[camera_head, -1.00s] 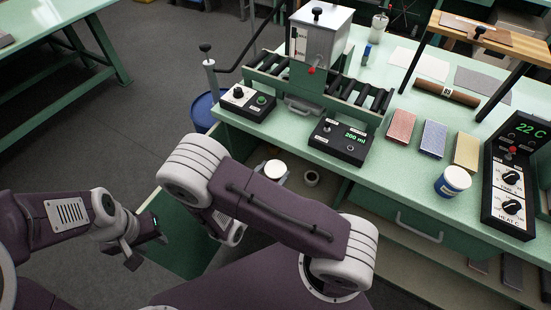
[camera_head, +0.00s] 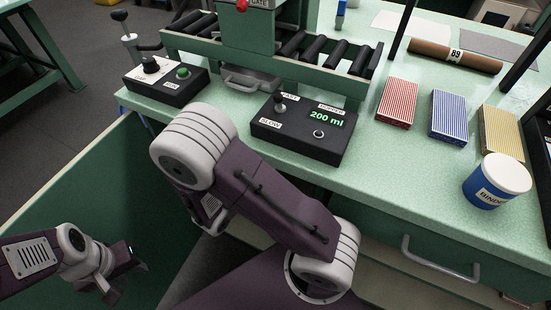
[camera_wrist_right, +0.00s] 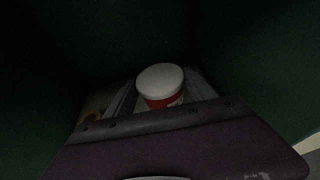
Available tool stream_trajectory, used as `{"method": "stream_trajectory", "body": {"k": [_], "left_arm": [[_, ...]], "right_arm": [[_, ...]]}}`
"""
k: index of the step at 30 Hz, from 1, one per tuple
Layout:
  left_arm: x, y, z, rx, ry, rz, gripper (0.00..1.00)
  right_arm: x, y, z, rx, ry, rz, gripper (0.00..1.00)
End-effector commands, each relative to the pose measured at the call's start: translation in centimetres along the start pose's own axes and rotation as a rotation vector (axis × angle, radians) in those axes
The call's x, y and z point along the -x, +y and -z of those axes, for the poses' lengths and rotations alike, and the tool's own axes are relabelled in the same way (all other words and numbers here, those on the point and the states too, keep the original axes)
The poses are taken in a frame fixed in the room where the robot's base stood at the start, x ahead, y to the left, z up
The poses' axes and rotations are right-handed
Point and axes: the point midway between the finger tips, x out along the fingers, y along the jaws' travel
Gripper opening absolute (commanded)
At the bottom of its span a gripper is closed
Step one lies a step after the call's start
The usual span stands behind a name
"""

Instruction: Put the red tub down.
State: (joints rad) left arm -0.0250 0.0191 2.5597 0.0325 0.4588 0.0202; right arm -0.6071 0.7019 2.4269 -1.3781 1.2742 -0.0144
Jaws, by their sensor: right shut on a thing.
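In the right wrist view, the red tub (camera_wrist_right: 160,101) with its white lid stands between the two fingers of my right gripper (camera_wrist_right: 160,92), which is shut on it. The tub's lower part is hidden behind the dark edge of my wrist. What lies under it cannot be seen. In the head view, the tub and right gripper are hidden. My left gripper (camera_head: 122,278) is at the lower left, open and empty, in front of a green panel.
Dark green walls (camera_wrist_right: 245,60) surround the tub closely. The bench holds a control box (camera_head: 303,135), a switch box (camera_head: 165,80), a blue binder tub (camera_head: 494,182), a roller conveyor (camera_head: 290,68) and striped card packs (camera_head: 449,115). A drawer handle (camera_head: 440,262) sticks out in front.

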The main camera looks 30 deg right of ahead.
Motion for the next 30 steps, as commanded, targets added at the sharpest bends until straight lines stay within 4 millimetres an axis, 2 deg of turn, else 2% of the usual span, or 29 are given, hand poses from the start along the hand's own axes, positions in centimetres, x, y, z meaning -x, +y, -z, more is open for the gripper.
{"method": "stream_trajectory", "body": {"k": [2,5,12,15,18,24,30], "left_arm": [[0.0,0.0,0.0,0.0,0.0,0.0,0.36],[-0.7,0.0,-0.1,0.0,0.0,0.0,0.36],[-3.9,-0.1,-0.4,0.0,0.0,0.0,0.36],[-4.8,-0.1,-0.5,0.0,0.0,0.0,0.36],[-5.2,-0.1,-0.6,0.0,0.0,0.0,0.36],[-5.3,-0.1,-0.6,0.0,0.0,0.0,0.36],[-7.8,-0.2,-0.8,0.0,0.0,0.0,0.36]], "right_arm": [[0.0,0.0,0.0,0.0,-0.001,0.002,0.13],[-0.3,1.1,0.9,-0.002,0.0,0.002,0.13],[-1.6,7.7,5.1,-0.005,0.0,0.002,0.13],[-1.9,9.9,6.2,-0.003,-0.001,0.001,0.13],[-2.0,11.2,6.7,-0.003,-0.001,0.001,0.13],[-2.0,11.7,6.9,0.001,-0.001,0.001,0.13],[-3.1,11.7,10.4,0.002,-0.001,0.001,0.13]]}}
